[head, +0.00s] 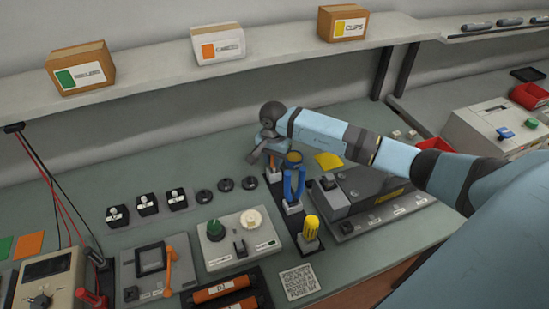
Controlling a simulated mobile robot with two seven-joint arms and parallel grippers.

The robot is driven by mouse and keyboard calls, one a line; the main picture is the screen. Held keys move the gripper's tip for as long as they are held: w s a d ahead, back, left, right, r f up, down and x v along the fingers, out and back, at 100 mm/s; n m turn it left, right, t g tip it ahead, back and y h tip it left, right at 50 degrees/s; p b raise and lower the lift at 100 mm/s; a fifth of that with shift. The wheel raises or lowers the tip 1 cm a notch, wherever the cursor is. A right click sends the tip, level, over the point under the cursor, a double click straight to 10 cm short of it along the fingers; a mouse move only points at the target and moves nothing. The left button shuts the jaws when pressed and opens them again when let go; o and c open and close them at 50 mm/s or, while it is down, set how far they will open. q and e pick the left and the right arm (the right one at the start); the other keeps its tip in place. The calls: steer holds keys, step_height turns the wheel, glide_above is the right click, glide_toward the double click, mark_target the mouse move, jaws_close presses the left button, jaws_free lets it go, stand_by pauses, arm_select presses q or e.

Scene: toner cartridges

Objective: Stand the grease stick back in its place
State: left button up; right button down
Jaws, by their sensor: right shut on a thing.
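My right gripper (264,152) reaches in over the back end of a dark tool rack (306,245). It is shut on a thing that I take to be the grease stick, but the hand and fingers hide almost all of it. The rack's rearmost white-labelled place lies just below the gripper; I cannot tell whether the stick touches it. A blue-handled tool (293,187) stands in the middle place, and a yellow-handled tool (311,227) stands in the front one. My left gripper is out of view.
A grey machine (370,195) stands close to the right of the rack, under my right arm. A panel with a green knob (214,230) and black round pieces (226,185) lie left. A shelf (150,80) with boxes runs above the bench.

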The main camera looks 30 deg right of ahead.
steer(key=shift+s+f+b, duration=0.15)
steer(key=shift+f+b, duration=0.55)
steer(key=shift+f, duration=0.25)
steer(key=c, duration=0.9)
jaws_free()
steer(key=shift+r, duration=0.1)
